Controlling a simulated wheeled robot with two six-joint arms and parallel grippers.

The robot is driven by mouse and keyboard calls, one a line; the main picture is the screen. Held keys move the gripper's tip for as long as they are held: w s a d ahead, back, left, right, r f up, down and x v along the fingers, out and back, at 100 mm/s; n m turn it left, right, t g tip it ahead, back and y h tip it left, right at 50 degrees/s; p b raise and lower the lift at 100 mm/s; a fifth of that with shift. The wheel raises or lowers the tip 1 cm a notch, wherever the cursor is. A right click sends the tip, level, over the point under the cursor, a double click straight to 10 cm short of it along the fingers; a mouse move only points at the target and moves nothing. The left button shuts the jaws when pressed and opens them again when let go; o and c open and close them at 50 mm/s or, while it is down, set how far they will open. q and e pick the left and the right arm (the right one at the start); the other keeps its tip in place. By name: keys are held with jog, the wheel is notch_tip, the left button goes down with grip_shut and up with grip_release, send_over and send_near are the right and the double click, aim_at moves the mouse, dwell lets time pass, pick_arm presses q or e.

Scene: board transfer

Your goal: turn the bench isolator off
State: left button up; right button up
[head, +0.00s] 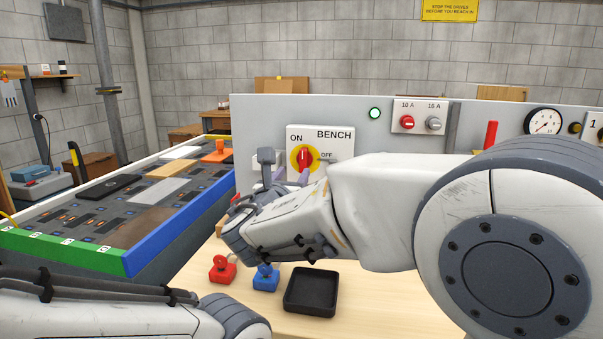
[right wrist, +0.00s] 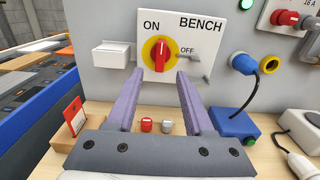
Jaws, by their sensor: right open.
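The bench isolator is a red knob on a yellow disc (head: 304,158) on a white plate marked ON, OFF and BENCH. It also shows in the right wrist view (right wrist: 161,54). The knob's grip stands upright, pointing up towards ON; OFF is at its right. My right gripper (right wrist: 158,76) is open, with its two purple fingers apart below and in front of the knob. Nothing is between them, and I see no contact with the knob. In the head view my right arm hides the plate's lower part. My left arm shows at lower left, but its gripper does not.
A green lamp (head: 375,113) is lit on the panel. A red padlock-like piece (head: 222,270), a blue one (head: 265,278) and a black tray (head: 311,292) are on the bench. A white box (right wrist: 110,56) and a blue plug (right wrist: 243,63) flank the isolator.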

aim_at(302, 160)
jog(key=w, duration=0.3)
jog(key=w+d, duration=0.1)
jog(key=w, duration=0.2)
jog(key=w+d, duration=0.1)
jog(key=w, duration=0.2)
jog(key=shift+w, duration=0.2)
grip_shut()
